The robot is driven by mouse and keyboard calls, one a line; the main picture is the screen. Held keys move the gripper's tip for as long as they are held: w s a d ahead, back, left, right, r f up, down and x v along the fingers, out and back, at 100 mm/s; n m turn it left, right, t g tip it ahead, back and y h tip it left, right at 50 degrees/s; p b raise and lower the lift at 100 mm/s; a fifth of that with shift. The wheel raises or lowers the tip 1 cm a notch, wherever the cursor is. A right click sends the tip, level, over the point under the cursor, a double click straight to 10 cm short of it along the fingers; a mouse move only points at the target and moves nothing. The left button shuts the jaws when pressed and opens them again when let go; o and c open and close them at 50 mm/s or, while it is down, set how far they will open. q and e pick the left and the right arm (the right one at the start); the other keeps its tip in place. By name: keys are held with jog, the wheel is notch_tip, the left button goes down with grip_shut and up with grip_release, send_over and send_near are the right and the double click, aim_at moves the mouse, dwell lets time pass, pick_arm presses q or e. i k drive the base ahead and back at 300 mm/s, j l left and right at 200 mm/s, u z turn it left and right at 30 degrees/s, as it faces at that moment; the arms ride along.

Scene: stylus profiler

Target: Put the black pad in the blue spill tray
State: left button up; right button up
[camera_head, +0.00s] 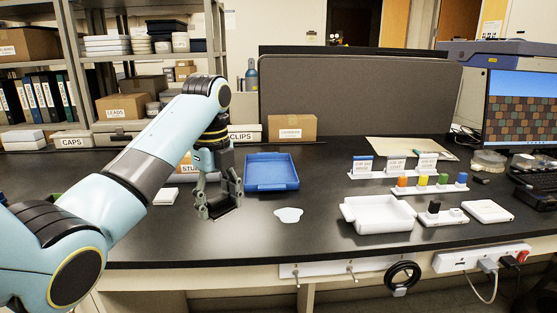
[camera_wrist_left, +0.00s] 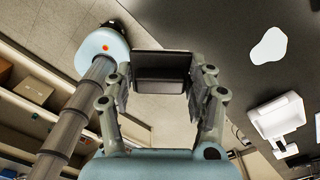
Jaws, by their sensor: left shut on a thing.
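The black pad (camera_wrist_left: 161,65) is held between the two fingers of my left gripper (camera_wrist_left: 163,84) in the wrist view. In the head view my left gripper (camera_head: 218,203) points down near the table's front, and the dark pad (camera_head: 223,213) shows at its fingertips, partly hidden by the fingers. The blue spill tray (camera_head: 272,187) lies on the black table, behind and to the right of the gripper. The tray looks empty. My right gripper is not in view.
A white puddle-like patch (camera_head: 288,215) lies in front of the tray. To the right are a white tray (camera_head: 378,226), racks of coloured blocks (camera_head: 431,188) and a monitor (camera_head: 522,108). Cardboard boxes (camera_head: 291,127) and a grey partition (camera_head: 358,100) stand behind.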

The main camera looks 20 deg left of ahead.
aim_at(269, 166)
jog(key=i, duration=1.5)
